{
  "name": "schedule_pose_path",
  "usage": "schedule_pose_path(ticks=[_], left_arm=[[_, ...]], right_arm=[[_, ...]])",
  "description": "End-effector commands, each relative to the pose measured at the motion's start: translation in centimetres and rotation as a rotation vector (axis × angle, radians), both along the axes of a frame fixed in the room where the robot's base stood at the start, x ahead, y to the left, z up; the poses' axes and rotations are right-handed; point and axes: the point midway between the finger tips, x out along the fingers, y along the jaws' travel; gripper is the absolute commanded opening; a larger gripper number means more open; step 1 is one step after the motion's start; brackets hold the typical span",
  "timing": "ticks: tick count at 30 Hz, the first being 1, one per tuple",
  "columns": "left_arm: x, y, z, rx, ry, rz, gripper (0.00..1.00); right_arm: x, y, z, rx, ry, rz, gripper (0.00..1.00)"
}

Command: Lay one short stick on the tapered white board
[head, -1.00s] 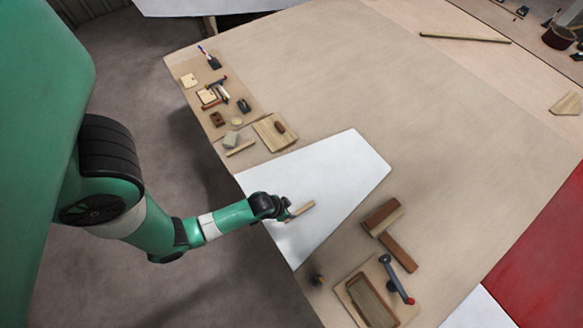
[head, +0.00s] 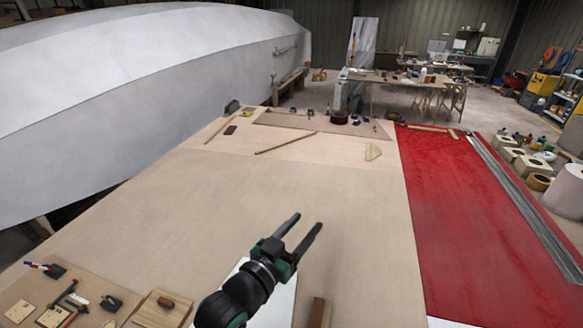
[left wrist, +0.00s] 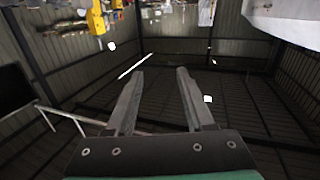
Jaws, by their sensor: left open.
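A small part of the tapered white board (head: 283,302) shows at the bottom edge of the head view, beside and behind my left arm. The rest of it is cut off or hidden. My left gripper (head: 308,221) is raised above the worktop, fingers apart and pointing up and to the right, with nothing between them. I see no short stick on the visible part of the board. My right gripper is not in view.
A long thin stick (head: 285,142) and a wedge (head: 373,151) lie at the far end. A red surface (head: 450,215) borders the right. The middle worktop is clear.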

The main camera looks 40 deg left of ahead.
Motion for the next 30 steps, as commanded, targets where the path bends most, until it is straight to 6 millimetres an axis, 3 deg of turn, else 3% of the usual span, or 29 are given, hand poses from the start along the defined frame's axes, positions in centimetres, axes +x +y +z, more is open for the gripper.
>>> schedule_pose_path(ticks=[1,3,6,9,13,23,26,30], left_arm=[[-0.1,-1.5,6.1,0.018,-0.129,-0.029,0.53],[-1.4,-3.5,14.1,0.040,-0.306,-0.066,0.53],[-5.1,-6.1,23.7,0.061,-0.539,-0.112,0.53],[-9.3,-7.7,30.2,0.069,-0.717,-0.143,0.53],[-12.6,-8.7,34.0,0.072,-0.838,-0.161,0.53],[-13.1,-8.8,34.8,0.074,-0.857,-0.163,0.53],[-13.1,-8.8,36.6,0.073,-0.855,-0.162,0.53],[-13.1,-8.8,41.3,0.073,-0.855,-0.162,0.53]], right_arm=[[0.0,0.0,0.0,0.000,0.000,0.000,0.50],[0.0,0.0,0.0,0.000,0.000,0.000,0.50],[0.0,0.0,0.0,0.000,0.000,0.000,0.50],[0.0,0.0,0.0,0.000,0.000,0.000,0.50],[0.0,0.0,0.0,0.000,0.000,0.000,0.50],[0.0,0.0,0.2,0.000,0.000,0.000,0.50],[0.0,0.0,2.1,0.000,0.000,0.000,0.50],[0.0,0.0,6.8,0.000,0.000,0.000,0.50]])
